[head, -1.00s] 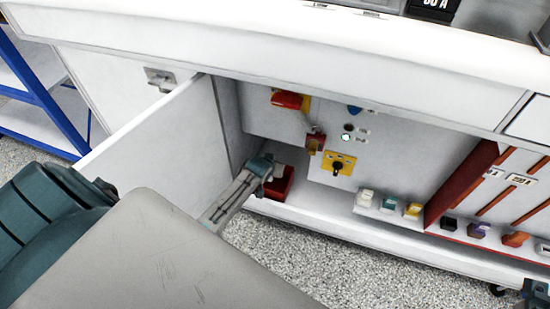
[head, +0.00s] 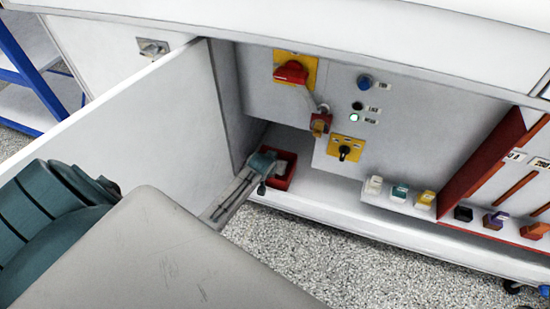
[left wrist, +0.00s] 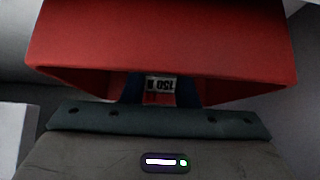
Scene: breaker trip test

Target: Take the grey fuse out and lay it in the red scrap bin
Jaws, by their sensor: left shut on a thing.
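The red scrap bin (head: 289,174) sits on the cabinet's lower ledge, behind the open door. My left gripper (head: 264,175) is at the bin's near left side, shut. A small dark grey piece, which I take to be the grey fuse (head: 262,188), shows at its tips. In the left wrist view the bin's red wall (left wrist: 160,40) fills the top. A pale upside-down label reading 150 A on the held fuse (left wrist: 160,84) shows between the dark fingers. Whether the fuse is over the bin or beside it, I cannot tell.
A red-handled switch (head: 290,72), a padlock-like red block (head: 320,124) and a yellow key switch (head: 345,148) are on the panel. White, teal and yellow blocks (head: 399,192) stand on the ledge at right.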

